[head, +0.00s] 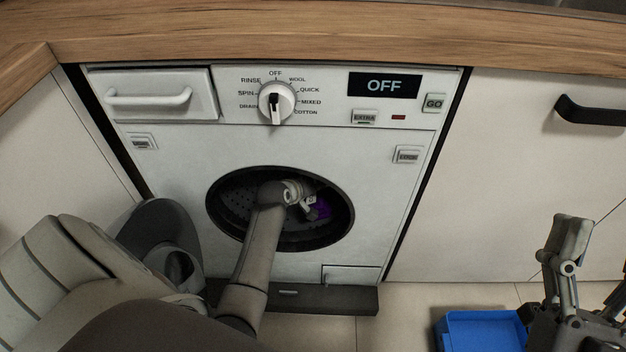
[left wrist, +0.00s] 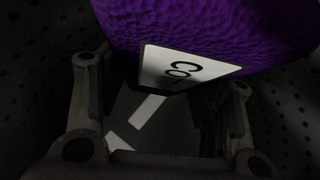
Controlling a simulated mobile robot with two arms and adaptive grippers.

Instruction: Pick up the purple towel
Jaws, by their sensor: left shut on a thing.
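The purple towel (head: 323,209) is inside the drum of the white washing machine (head: 300,150), at the right of the round opening. In the left wrist view the towel (left wrist: 215,30) fills the top, with a white label (left wrist: 185,68) showing "Co" on it. My left arm reaches through the opening. My left gripper (head: 306,203) is inside the drum, shut on the towel; its fingers show on both sides of the label in the left wrist view. My right gripper (head: 570,262) is outside, low at the right, away from the towel; its jaw gap is not clear.
The opening's dark rim (head: 346,178) surrounds my left forearm. A blue container (head: 478,330) is on the floor at the lower right. A black cabinet handle (head: 590,112) sticks out at right.

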